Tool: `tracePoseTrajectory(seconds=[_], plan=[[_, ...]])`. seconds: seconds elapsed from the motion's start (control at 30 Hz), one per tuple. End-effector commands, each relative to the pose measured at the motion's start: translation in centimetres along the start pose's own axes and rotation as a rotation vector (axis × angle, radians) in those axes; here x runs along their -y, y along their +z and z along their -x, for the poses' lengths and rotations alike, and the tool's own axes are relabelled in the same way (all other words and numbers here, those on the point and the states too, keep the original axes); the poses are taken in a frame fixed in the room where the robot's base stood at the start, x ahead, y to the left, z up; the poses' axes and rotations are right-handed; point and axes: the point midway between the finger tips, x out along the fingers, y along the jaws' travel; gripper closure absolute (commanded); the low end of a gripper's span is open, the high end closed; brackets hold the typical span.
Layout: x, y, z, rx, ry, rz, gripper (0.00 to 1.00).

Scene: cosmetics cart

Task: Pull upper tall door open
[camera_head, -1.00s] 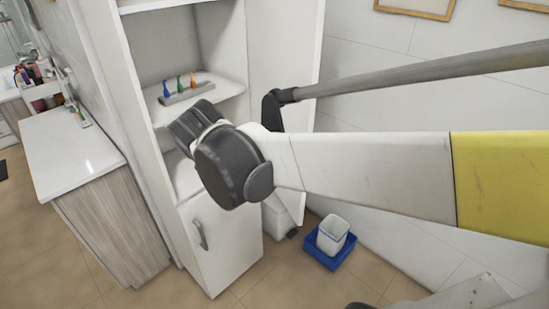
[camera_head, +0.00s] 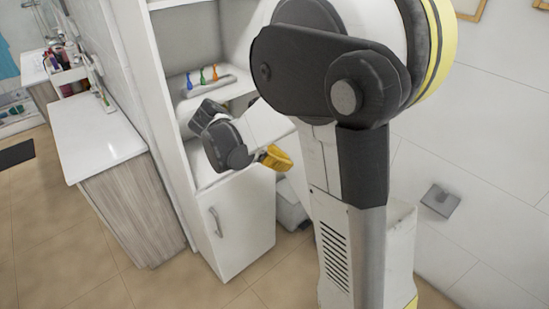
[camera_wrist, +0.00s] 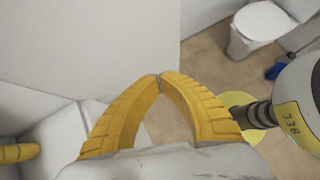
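The tall white cabinet (camera_head: 158,85) stands left of centre in the head view. Its upper compartment is uncovered and its shelves show. The upper tall door is mostly hidden behind my arm in the head view. In the wrist view a large white panel (camera_wrist: 85,40), which looks like this door, fills the upper left. My yellow gripper (camera_wrist: 160,76) has its fingertips together beside the panel's edge; I see nothing held between them. Whether the tips touch the panel is unclear. In the head view my gripper (camera_head: 275,157) is at the cabinet's right side.
The lower cabinet door (camera_head: 245,225) is shut, with a grey handle (camera_head: 216,222). Small coloured items (camera_head: 202,77) stand on a shelf. A white-topped counter (camera_head: 95,135) is at left. A toilet (camera_wrist: 262,28) shows in the wrist view. Floor is free in front.

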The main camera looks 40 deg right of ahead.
Motion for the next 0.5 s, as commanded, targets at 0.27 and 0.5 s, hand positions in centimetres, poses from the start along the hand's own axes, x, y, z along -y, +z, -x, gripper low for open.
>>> tracePoseTrajectory(seconds=[0.27,0.5], plan=[[0.1,1.4,-4.7,0.000,-0.002,-0.003,1.00],[0.0,2.8,-5.9,0.000,0.000,-0.001,1.00]])
